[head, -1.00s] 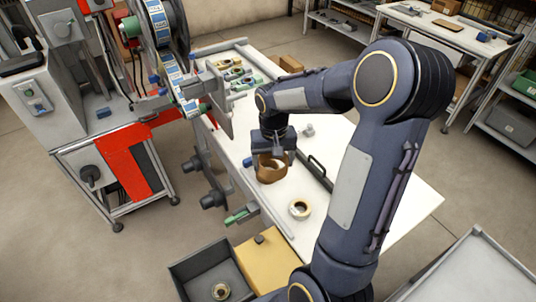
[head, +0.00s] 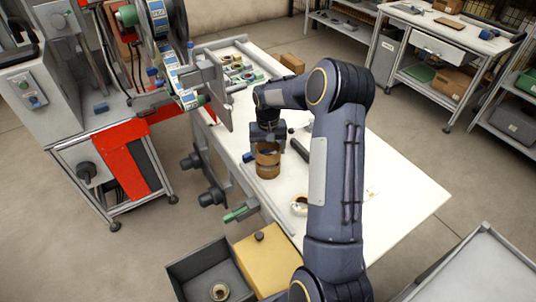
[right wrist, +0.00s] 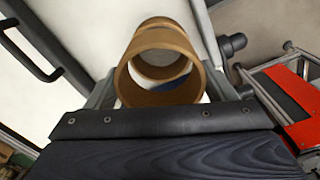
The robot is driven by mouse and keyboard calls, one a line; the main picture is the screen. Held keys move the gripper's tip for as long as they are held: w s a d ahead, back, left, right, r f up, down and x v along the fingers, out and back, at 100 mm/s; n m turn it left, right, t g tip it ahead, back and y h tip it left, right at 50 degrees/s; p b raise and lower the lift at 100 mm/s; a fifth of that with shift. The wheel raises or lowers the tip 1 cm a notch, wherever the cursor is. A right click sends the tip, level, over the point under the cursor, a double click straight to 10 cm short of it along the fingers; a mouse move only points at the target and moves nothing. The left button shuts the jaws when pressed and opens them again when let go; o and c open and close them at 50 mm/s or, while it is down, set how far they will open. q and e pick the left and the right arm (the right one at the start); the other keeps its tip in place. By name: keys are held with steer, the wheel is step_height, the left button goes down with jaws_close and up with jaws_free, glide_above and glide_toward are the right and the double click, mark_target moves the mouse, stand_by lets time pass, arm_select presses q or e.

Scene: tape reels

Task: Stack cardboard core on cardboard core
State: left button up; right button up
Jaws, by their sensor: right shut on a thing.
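My right gripper (head: 267,138) is over the white table and shut on a brown cardboard core (head: 267,151). In the right wrist view the held core (right wrist: 135,72) shows as an open ring at the jaws. A second cardboard core (head: 268,171) is directly below it in the head view, so the two look like one tall brown cylinder. Through and past the held ring, the lower core (right wrist: 163,27) shows slightly offset in the right wrist view. I cannot tell whether the two cores touch. My left gripper is not in view.
A tape roll (head: 299,205) lies near the table's front edge, partly behind my arm. A black bar-like handle (head: 299,149) is right of the cores. Several reels lie in the tray (head: 238,66) at the back. The table's right part (head: 400,205) is mostly clear.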

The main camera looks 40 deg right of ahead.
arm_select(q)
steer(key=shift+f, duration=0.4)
arm_select(e)
steer(key=shift+f, duration=0.55)
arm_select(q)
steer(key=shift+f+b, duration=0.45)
arm_select(e)
steer(key=shift+f, duration=0.6)
steer(key=o, duration=1)
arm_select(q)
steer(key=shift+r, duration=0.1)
arm_select(e)
steer(key=shift+r, duration=0.1)
